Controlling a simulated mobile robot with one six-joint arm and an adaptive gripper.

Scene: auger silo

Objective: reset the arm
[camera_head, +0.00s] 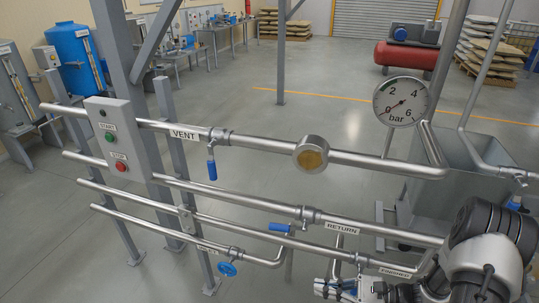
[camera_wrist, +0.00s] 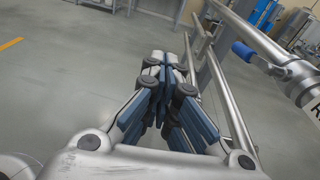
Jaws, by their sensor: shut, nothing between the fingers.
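My gripper (camera_wrist: 165,62) shows in the wrist view with its two fingers together and nothing between them. It points over open grey floor, with the steel pipes close along its right side. In the head view my arm is at the lower right, near the right end of the lower pipes. The fingertips cannot be made out clearly there. No contact between the fingers and a pipe can be seen.
A button box (camera_head: 115,140) is on the left. A pressure gauge (camera_head: 402,102) and grey hopper (camera_head: 470,165) stand right.

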